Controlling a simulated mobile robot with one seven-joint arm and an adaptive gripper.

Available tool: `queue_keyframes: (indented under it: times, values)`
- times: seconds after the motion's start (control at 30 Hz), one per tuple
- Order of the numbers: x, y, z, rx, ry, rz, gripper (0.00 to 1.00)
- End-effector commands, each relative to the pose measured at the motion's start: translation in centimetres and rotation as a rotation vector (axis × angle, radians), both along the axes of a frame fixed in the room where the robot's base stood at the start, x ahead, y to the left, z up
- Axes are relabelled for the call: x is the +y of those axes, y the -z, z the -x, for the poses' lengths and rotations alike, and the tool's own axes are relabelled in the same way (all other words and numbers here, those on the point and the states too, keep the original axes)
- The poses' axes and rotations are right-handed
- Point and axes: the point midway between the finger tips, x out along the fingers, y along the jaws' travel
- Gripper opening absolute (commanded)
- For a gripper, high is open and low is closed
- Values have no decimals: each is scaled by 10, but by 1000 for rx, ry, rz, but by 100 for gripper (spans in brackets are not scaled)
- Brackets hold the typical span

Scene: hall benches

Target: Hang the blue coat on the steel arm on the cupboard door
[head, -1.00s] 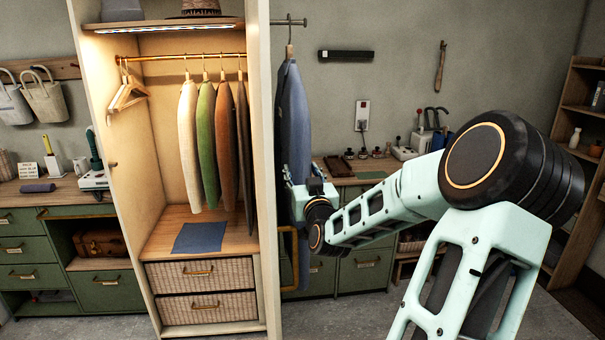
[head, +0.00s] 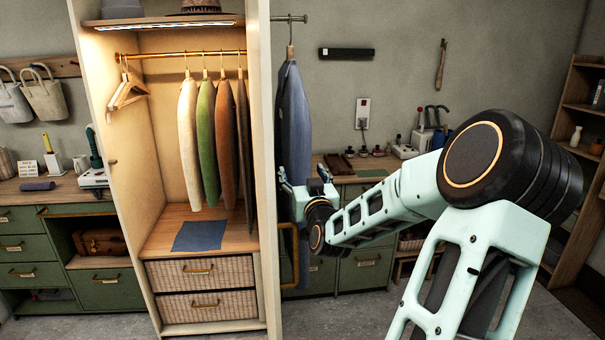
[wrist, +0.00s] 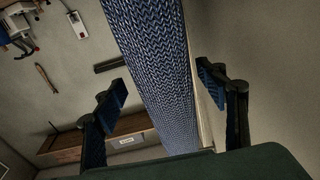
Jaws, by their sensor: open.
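The blue coat (head: 293,122) hangs from a hanger on the steel arm (head: 289,19) at the top of the cupboard door (head: 261,170). The hanger hook is over the arm. My gripper (head: 287,186) is at the coat's lower part, partly hidden by my own arm links in the head view. In the wrist view my gripper (wrist: 165,88) has its two fingers apart, one on each side of the coat's blue knitted cloth (wrist: 152,70), with a gap on the left side. The coat's lower end is partly hidden behind my gripper.
The cupboard holds several coats on a brass rail (head: 180,56), including a green one (head: 206,140), and empty wooden hangers (head: 128,92). A blue mat (head: 200,236) lies on its floor. A bench (head: 365,168) with tools stands behind on the right.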

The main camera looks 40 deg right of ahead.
Motion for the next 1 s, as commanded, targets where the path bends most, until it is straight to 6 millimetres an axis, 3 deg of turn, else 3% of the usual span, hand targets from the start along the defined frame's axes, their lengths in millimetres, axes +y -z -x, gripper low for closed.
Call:
queue_keyframes:
  times: [0.17,0.7,1.0]
  values:
    - [3,-1,6,-1,1,3,66]
    - [42,5,82,-2,1,8,66]
    - [54,7,104,-4,1,4,66]
